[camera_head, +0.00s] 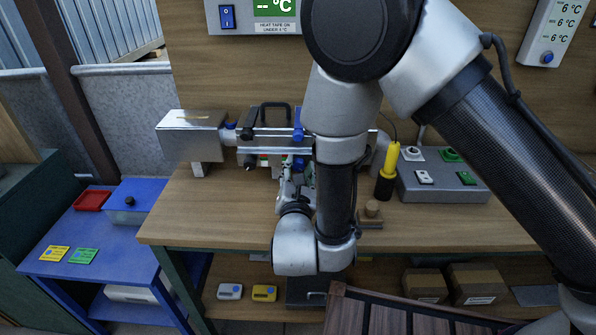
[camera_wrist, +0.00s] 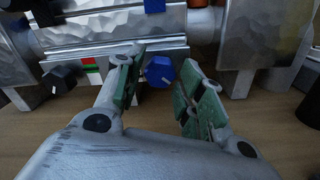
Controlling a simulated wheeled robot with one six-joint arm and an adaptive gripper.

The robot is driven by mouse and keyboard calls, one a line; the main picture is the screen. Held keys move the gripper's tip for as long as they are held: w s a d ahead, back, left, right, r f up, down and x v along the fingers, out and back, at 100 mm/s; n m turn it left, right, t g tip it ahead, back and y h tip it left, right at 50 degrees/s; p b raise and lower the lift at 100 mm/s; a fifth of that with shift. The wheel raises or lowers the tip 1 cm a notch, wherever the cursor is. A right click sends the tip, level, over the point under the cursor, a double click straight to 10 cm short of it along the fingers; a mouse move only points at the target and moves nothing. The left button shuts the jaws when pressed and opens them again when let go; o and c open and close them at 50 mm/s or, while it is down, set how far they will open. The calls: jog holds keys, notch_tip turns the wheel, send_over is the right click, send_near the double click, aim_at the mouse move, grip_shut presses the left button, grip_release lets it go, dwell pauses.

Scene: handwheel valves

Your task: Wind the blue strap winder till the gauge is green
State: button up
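The blue strap winder is a faceted knob (camera_wrist: 160,70) on the front of a metal rail in the wrist view. In the head view it is a small blue patch (camera_head: 300,163), partly hidden by my arm. My gripper (camera_wrist: 163,82) is open, its green-padded fingers on either side of the knob. I see gaps beside the knob and cannot tell any contact. The gauge (camera_wrist: 92,68) is a small red, green and white panel left of the knob; its reading is not clear. My gripper (camera_head: 296,182) faces the rail in the head view.
A black knob (camera_wrist: 60,78) sits left of the gauge, and another blue knob (camera_head: 298,131) is higher on the rail. A yellow-and-black tool (camera_head: 388,172) and a grey switch box (camera_head: 440,183) stand to the right. The bench front (camera_head: 210,225) at left is clear.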

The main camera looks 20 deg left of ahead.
dwell(0.3)
jog(key=shift+v, duration=1.05)
